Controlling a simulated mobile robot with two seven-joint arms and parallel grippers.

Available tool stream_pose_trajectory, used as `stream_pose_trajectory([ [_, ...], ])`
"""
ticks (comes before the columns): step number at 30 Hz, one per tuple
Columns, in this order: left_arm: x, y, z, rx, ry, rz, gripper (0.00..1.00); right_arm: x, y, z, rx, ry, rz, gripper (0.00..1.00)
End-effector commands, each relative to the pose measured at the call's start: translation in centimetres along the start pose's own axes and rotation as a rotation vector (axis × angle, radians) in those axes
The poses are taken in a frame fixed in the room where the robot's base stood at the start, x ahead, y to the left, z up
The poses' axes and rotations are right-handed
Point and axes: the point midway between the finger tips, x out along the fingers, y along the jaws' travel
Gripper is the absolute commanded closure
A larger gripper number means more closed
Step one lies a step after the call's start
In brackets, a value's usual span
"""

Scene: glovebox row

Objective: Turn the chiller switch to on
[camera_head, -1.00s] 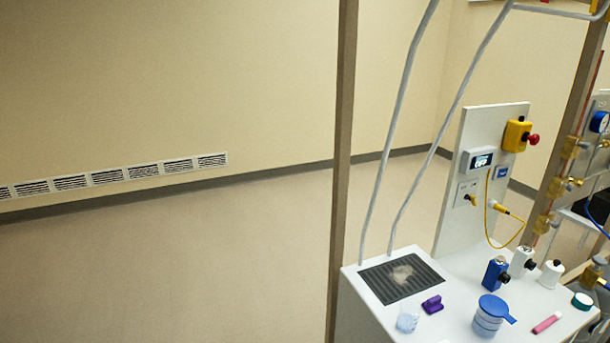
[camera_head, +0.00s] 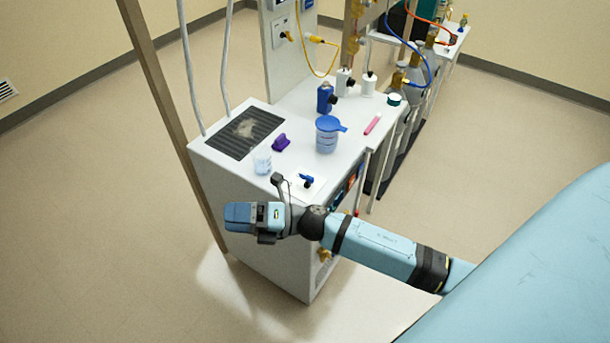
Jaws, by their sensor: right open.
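The white chiller cabinet (camera_head: 300,118) stands in the upper middle of the head view, with a dark grille on its top. Part of a dark panel with small coloured parts (camera_head: 346,186) shows on its right-hand side, partly behind my arm. I cannot make out which part is the chiller switch or how it is set. My right gripper (camera_head: 240,216) comes in from the right, in front of the cabinet's near side in the picture. It is open; its fingertips are hard to make out, and nothing shows in it. My left gripper is out of view.
On the cabinet top are a beaker (camera_head: 262,161), a purple block (camera_head: 280,142), a blue-lidded jar (camera_head: 327,136), a blue valve (camera_head: 306,181), a pink tube (camera_head: 373,124) and bottles. A post (camera_head: 165,110) stands left. Gas cylinders (camera_head: 415,95) stand behind right. Floor left is clear.

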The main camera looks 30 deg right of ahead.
Motion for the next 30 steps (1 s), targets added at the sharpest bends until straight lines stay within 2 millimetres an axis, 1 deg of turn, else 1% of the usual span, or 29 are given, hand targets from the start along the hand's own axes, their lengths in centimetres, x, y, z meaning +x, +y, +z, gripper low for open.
stream_pose_trajectory([
  [1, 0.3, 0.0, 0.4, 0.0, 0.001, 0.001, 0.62, 0.7, 0.0, 0.4, -0.207, 0.148, 0.009, 0.23],
  [2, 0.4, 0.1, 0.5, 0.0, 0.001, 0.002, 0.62, 0.8, -0.2, 0.3, -0.326, 0.24, 0.014, 0.23],
  [3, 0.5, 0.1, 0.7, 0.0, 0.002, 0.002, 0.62, 0.8, -0.6, 0.4, -0.48, 0.364, 0.017, 0.23],
  [5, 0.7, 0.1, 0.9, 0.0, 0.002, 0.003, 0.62, 0.1, -1.5, 1.0, -0.7, 0.555, 0.014, 0.23],
  [6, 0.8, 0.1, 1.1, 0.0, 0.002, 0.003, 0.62, -0.6, -2.4, 1.7, -0.838, 0.685, 0.007, 0.23],
  [7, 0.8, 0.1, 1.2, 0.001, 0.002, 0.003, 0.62, -1.2, -3.1, 2.5, -0.936, 0.786, -0.001, 0.23],
  [8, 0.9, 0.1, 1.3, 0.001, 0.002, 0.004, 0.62, -2.1, -3.7, 3.5, -1.028, 0.889, -0.013, 0.23],
  [9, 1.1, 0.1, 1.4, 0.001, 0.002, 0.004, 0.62, -3.4, -4.6, 5.0, -1.141, 1.03, -0.033, 0.23],
  [10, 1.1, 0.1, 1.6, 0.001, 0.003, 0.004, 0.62, -4.5, -5.2, 6.4, -1.215, 1.135, -0.05, 0.23],
  [11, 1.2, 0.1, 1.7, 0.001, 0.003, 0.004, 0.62, -5.6, -5.6, 8.0, -1.28, 1.238, -0.072, 0.23],
  [12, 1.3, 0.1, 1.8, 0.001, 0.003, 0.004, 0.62, -7.1, -6.1, 10.1, -1.351, 1.372, -0.103, 0.23],
  [14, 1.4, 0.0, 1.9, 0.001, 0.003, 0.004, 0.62, -9.4, -6.3, 13.4, -1.426, 1.557, -0.153, 0.23],
  [15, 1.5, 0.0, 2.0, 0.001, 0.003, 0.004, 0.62, -10.8, -6.1, 15.4, -1.457, 1.665, -0.187, 0.23],
  [18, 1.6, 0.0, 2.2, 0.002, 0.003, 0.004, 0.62, -13.6, -5.3, 19.5, -1.483, 1.876, -0.263, 0.23],
  [21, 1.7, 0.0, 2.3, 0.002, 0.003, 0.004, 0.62, -15.2, -4.5, 21.8, -1.479, 1.994, -0.308, 0.23],
  [23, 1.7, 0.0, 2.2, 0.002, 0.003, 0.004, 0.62, -15.7, -4.4, 22.3, -1.474, 2.026, -0.321, 0.23],
  [26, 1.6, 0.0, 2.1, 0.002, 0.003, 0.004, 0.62, -16.0, -4.9, 22.3, -1.471, 2.041, -0.325, 0.23],
  [30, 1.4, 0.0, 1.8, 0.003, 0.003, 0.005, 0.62, -16.4, -6.9, 21.5, -1.468, 2.038, -0.322, 0.23],
])
